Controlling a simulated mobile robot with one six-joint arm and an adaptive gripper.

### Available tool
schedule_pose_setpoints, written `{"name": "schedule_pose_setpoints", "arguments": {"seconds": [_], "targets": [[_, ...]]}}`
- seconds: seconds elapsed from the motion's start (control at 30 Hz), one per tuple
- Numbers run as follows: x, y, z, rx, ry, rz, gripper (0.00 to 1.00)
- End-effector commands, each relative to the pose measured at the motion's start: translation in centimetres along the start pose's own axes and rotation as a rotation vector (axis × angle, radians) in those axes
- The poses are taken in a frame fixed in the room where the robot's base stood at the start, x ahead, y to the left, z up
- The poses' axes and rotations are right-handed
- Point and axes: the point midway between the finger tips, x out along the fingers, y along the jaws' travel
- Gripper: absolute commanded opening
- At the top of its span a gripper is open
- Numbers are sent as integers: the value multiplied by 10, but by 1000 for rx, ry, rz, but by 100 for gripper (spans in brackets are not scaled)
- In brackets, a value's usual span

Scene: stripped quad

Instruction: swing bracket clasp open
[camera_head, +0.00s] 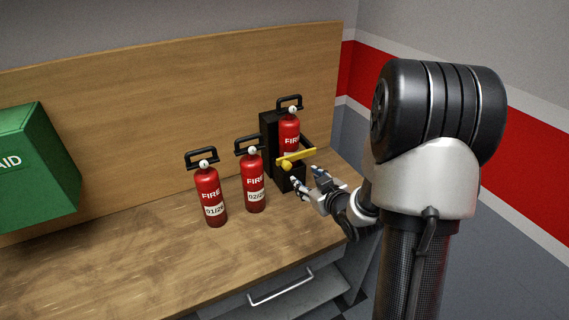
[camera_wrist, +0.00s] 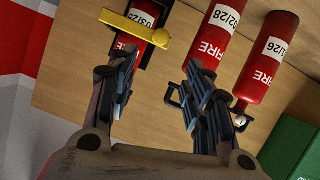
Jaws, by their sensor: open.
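A black bracket (camera_head: 268,140) stands on the bench against the wooden back panel and holds a red fire extinguisher (camera_head: 289,133) upright. A yellow clasp (camera_head: 297,158) crosses the front of that extinguisher. In the wrist view the yellow clasp (camera_wrist: 134,35) lies across the extinguisher (camera_wrist: 146,16), beyond my left finger. My gripper (camera_head: 312,177) is just in front of and below the clasp in the head view. In the wrist view my gripper (camera_wrist: 163,90) has its fingers wide apart with nothing between them. I cannot tell whether a finger touches the clasp.
Two more red extinguishers stand left of the bracket, one labelled 02/28 (camera_head: 253,182) and one labelled 01/26 (camera_head: 210,198). A green first-aid box (camera_head: 38,165) is at the far left. The wooden bench (camera_head: 130,265) has free room at the front left. A drawer handle (camera_head: 281,287) sits below its edge.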

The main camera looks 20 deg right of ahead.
Motion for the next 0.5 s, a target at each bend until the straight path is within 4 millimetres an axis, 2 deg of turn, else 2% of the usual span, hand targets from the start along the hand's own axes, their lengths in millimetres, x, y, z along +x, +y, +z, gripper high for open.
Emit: {"name": "schedule_pose_setpoints", "arguments": {"seconds": [0.5], "targets": [[113, -1, 2, -1, -1, -1, 46]]}}
